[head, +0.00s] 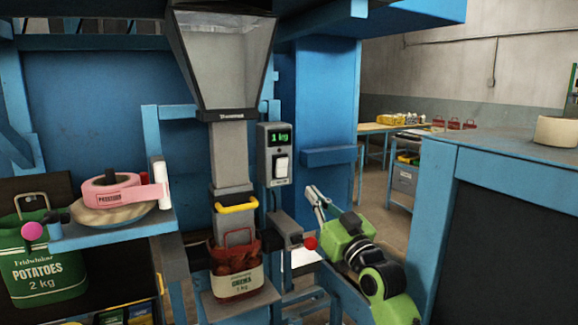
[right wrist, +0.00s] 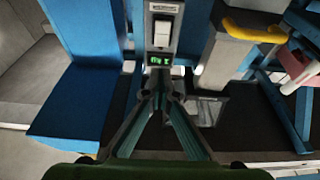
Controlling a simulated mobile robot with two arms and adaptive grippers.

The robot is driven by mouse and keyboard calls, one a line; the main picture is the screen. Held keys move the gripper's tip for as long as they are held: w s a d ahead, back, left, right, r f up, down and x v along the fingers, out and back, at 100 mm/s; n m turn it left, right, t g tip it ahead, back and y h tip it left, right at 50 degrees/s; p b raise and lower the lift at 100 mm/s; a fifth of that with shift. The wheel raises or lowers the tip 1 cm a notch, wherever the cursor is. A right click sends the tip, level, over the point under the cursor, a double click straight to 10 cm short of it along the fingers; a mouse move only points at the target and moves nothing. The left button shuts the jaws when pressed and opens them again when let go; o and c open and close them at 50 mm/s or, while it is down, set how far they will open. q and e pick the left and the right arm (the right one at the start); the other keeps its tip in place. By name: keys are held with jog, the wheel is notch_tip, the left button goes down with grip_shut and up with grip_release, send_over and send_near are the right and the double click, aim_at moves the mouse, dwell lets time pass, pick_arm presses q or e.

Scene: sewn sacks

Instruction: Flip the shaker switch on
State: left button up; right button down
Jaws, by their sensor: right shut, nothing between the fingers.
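A grey control box (head: 275,140) hangs to the right of the hopper's chute, with a green display reading 1 kg. A white rocker switch (head: 281,166) sits below the display; which way it is tipped I cannot tell. The right wrist view shows the box upside down, with the switch (right wrist: 162,32) and the lit display. My right gripper (head: 315,198) is shut and empty, below and right of the box, its fingertips pointing up and apart from the switch in the head view. In the right wrist view its fingertips (right wrist: 160,97) meet near the display end. My left gripper is out of view.
A metal hopper (head: 222,60) feeds a chute with a yellow handle (head: 236,207). A red sack (head: 237,272) stands under it. A red knob (head: 310,243) sits close to my right gripper. A blue shelf (head: 110,236) with tape is left; a blue-framed bench (head: 500,150) is right.

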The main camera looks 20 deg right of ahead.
jog(key=p, duration=0.4)
send_near(284, 160)
jog(key=shift+x, duration=3.55)
